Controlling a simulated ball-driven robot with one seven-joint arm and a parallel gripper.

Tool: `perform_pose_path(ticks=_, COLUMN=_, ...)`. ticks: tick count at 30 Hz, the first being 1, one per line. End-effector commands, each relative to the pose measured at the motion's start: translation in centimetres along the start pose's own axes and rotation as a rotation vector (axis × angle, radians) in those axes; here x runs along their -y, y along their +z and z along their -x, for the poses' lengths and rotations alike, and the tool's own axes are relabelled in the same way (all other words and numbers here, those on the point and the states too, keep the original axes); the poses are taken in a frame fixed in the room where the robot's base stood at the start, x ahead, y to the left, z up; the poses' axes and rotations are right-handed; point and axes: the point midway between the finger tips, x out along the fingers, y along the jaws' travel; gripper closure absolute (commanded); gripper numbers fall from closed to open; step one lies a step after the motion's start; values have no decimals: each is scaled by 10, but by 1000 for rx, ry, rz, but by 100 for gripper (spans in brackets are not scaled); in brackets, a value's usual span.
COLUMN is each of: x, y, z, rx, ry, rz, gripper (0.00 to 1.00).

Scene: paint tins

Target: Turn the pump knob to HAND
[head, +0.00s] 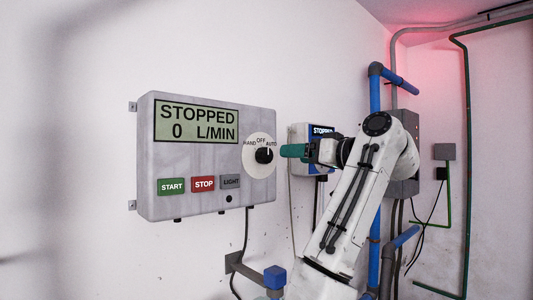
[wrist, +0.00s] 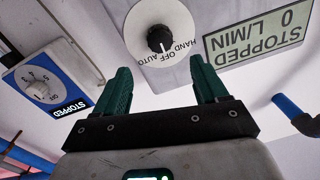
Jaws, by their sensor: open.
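The pump knob (head: 264,155) is black on a round white dial (head: 258,168) at the right of a grey control box (head: 185,208). The dial reads HAND, OFF, AUTO from left to right. In the wrist view the knob (wrist: 158,38) appears upside down beyond the open, empty fingers (wrist: 160,66).
The box display (head: 196,122) reads STOPPED, 0 L/MIN. Below are START (head: 171,186), STOP (head: 203,184) and LIGHT (head: 231,182) buttons. A second, blue-faced box (wrist: 42,85) with its own dial is close to the arm. Blue pipes (head: 375,95) stand at the right.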

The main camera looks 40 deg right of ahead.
Motion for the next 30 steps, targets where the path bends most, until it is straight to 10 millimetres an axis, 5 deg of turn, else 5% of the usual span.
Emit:
perform_pose_path(ticks=15, x=1, y=-1, z=-84, rx=3, ry=-2, rz=0, gripper=28)
perform_pose_path(ticks=30, x=1, y=1, z=-94, rx=2, ry=0, rz=1, gripper=32)
